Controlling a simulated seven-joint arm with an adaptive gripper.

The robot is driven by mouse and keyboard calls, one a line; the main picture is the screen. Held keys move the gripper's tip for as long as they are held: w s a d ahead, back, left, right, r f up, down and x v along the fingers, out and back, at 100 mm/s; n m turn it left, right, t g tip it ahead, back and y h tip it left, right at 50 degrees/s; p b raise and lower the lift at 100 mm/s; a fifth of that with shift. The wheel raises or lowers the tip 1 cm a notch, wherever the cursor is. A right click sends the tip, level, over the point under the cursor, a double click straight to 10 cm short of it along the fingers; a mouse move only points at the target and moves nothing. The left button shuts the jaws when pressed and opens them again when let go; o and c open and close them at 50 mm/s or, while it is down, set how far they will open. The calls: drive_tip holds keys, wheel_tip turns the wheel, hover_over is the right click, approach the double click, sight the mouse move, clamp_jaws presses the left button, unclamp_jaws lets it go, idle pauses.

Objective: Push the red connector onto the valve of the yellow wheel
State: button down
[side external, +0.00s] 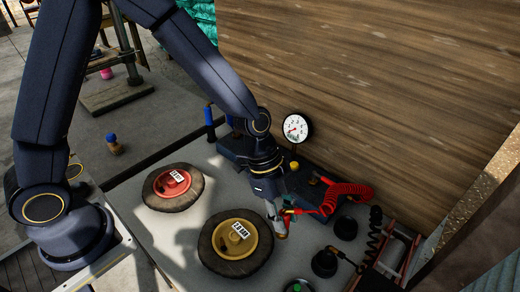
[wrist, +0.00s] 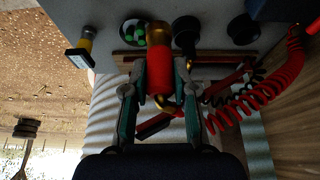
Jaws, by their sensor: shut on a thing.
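The yellow wheel (side external: 262,243), a dark tyre with a yellow hub and a white label, lies flat on the grey bench top. Its valve is too small to make out. My gripper (side external: 280,214) is above the bench, just right of and behind the yellow wheel in the side view. In the wrist view my gripper (wrist: 158,80) is shut on the red connector (wrist: 159,70), which has a brass end (wrist: 158,34) pointing away from the palm. The connector is apart from the wheel's hub. The yellow wheel does not show in the wrist view.
A red-hubbed wheel (side external: 172,182) lies to the left. A red coiled hose (side external: 345,197), a dial gauge (side external: 296,127), black round parts (side external: 324,263) and a black coiled hose (side external: 374,232) crowd the right side. A wooden wall (side external: 380,80) stands behind the bench.

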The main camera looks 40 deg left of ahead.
drive_tip(key=s+a+r+m+g+y, duration=0.2)
drive_tip(key=s+a+r+m+g, duration=0.15)
drive_tip(key=s+a+m, duration=0.65)
drive_tip(key=shift+w+a+f, duration=0.15)
drive_tip(key=shift+w+f, duration=0.05)
drive_tip(key=shift+f, duration=0.65)
drive_tip(key=shift+w+a+f, duration=0.1)
drive_tip(key=shift+w+f, duration=0.05)
drive_tip(key=shift+f, duration=0.65)
drive_tip(key=shift+w+a+f, duration=0.15)
drive_tip(key=shift+w+f, duration=0.05)
drive_tip(key=shift+f, duration=0.65)
drive_tip(key=shift+f, duration=0.7)
drive_tip(key=shift+f, duration=0.55)
drive_tip(key=shift+f, duration=0.85)
idle(0.4)
drive_tip(key=c, duration=0.8)
unclamp_jaws()
drive_tip(key=shift+c, duration=0.2)
